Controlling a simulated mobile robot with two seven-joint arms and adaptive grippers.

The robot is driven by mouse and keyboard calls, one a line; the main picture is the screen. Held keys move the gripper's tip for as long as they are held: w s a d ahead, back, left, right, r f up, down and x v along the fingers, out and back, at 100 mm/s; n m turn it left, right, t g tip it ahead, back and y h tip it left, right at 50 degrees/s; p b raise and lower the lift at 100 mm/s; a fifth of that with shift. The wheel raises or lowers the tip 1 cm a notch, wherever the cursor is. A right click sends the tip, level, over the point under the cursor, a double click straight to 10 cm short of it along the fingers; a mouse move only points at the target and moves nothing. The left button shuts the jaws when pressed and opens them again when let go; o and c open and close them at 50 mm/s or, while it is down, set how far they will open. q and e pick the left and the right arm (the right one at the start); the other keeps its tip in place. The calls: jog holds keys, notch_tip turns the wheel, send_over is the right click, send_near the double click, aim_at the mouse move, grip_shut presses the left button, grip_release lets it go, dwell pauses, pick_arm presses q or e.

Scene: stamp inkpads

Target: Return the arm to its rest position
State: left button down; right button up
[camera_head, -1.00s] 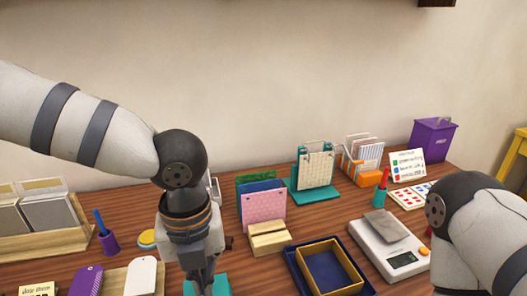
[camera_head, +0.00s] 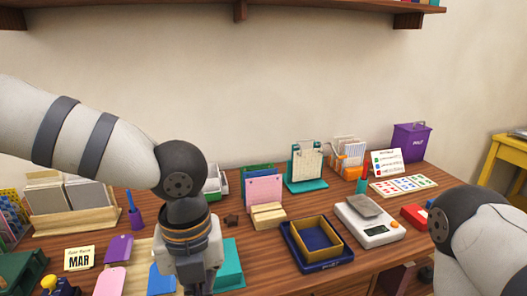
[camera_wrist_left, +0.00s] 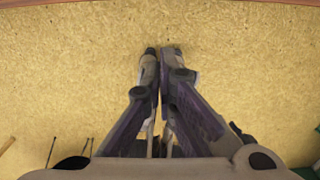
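My left arm comes in from the left in the head view and bends down, with its wrist over the front left of the desk. The gripper fingers are cut off by the bottom edge there. In the left wrist view my left gripper (camera_wrist_left: 161,52) shows two dark fingers close together, with only a thin gap and nothing held between them. A plain yellowish, textured surface lies behind them. My right arm shows only as a bent joint at the right edge of the head view, and its gripper is out of view.
On the desk (camera_head: 260,262) beside my left wrist are a teal block (camera_head: 229,262) and a blue tag (camera_head: 162,279). A navy tray (camera_head: 288,244), a scale (camera_head: 368,232) and a purple box (camera_head: 411,143) stand further right. A wall shelf (camera_head: 200,14) crosses the top.

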pick_arm(q)
jog(key=s+a+f+m+t+y, duration=0.15)
jog(key=a+f+m, duration=0.35)
jog(key=f+m, duration=0.5)
jog(key=s+a+f+m+t+y, duration=0.1)
jog(key=s+a+f+m+y, duration=0.15)
jog(key=a+f+m, duration=0.45)
jog(key=s+f+m+g+h, duration=0.2)
jog(key=s+f+m, duration=0.2)
jog(key=s+m, duration=0.6)
jog(key=s+f+m+g+h, duration=0.2)
jog(key=s+f+m, duration=0.2)
jog(key=s+m, duration=0.6)
jog(key=shift+s+a+m, duration=0.25)
jog(key=shift+a+m, duration=0.05)
jog(key=shift+m, duration=0.6)
pick_arm(e)
jog(key=shift+w, duration=0.2)
